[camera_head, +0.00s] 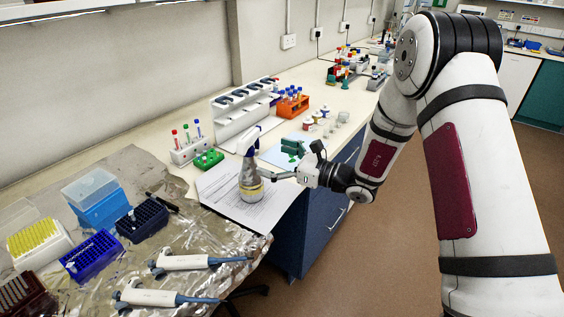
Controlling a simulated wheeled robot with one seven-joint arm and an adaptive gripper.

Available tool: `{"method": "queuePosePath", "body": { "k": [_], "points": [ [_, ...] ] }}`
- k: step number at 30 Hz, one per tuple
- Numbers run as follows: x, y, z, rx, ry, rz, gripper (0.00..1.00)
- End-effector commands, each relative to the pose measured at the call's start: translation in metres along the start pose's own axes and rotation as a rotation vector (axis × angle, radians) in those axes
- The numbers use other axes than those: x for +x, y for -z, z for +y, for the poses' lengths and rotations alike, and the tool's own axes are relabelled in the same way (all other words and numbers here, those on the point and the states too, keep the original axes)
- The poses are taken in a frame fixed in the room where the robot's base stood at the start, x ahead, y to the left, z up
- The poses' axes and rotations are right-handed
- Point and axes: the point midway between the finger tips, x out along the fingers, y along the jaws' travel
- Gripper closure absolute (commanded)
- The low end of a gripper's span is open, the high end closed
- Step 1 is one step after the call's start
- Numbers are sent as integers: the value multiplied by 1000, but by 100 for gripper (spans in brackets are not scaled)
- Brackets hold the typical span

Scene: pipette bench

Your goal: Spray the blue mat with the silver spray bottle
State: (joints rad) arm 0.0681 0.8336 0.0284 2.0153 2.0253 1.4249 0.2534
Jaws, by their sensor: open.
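The silver spray bottle (250,183) stands upright on printed paper near the front edge of the bench. It has a pale blue-white trigger head and a yellowish band. My gripper (271,176) is open and comes in from the right, with its fingers at the bottle's right side at mid-height. I cannot tell whether a finger touches the bottle or reaches behind it. A pale blue mat (272,156) lies on the bench behind the gripper, with a green object (295,147) on it. The bottle and gripper hide part of this area.
Two pipettes (185,262) and several tip boxes (100,207) lie on crumpled foil at the left front. A tube rack (188,150), a green rack (207,160), a white pipette stand (240,110) and an orange rack (292,104) stand behind. The floor at right is clear.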

Motion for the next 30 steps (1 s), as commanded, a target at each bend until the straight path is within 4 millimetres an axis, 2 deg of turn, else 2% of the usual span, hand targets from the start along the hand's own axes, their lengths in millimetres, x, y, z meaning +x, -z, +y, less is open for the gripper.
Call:
{"method": "queuePosePath", "body": {
  "k": [6, 13, 28, 29, 30],
  "points": [
    [24, 2, -2, 0, -2, 0, 0],
    [44, 2, -2, 1, -1, 1, 0],
    [52, 0, -1, 1, 0, 0, 0],
    [52, 0, -1, 1, 0, 0, 5],
    [52, 0, -1, 1, 0, 0, 14]
  ]
}}
